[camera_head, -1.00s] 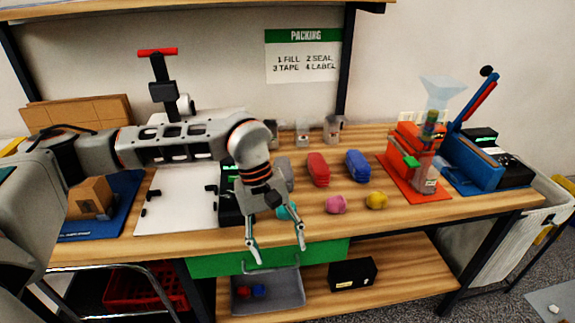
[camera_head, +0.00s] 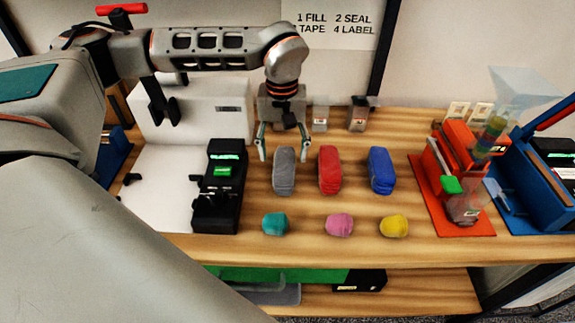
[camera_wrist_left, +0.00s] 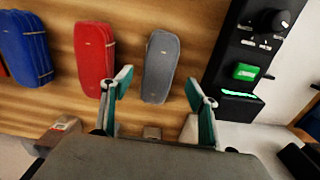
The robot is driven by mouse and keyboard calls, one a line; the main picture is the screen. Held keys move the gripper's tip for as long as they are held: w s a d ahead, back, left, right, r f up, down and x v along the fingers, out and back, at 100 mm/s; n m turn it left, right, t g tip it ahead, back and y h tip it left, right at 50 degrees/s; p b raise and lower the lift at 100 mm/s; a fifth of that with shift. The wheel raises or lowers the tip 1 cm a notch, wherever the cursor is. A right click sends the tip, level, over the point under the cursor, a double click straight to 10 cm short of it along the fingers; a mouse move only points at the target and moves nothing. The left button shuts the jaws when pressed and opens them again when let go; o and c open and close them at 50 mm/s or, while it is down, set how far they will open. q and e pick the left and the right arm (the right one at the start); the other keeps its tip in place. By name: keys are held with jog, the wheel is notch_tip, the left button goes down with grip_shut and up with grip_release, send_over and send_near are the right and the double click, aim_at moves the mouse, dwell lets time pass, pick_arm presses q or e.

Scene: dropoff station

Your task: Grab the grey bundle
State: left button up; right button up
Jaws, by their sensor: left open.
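The grey bundle (camera_head: 284,172) stands on the wooden table, left of the red bundle (camera_head: 330,170) and the blue bundle (camera_head: 380,170). My left gripper (camera_head: 285,150) is open and empty at the far end of the grey bundle in the head view. In the left wrist view the grey bundle (camera_wrist_left: 160,66) lies ahead of and between the spread fingertips (camera_wrist_left: 160,88). I cannot tell whether the fingers touch it. The red bundle (camera_wrist_left: 95,58) is just left of the left finger there. My right gripper is not in view.
A black device (camera_head: 220,185) with a green display stands close left of the grey bundle. Teal (camera_head: 275,223), pink (camera_head: 339,224) and yellow (camera_head: 394,225) lumps lie in front. An orange station (camera_head: 455,180) stands at the right. Small dispensers (camera_head: 358,114) stand behind.

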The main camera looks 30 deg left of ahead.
aim_at(285, 163)
pick_arm(q)
jog(key=f, duration=0.6)
jog(key=shift+w, duration=0.2)
jog(key=shift+r, duration=0.1)
jog(key=shift+c, duration=0.4)
jog(key=c, duration=1.2)
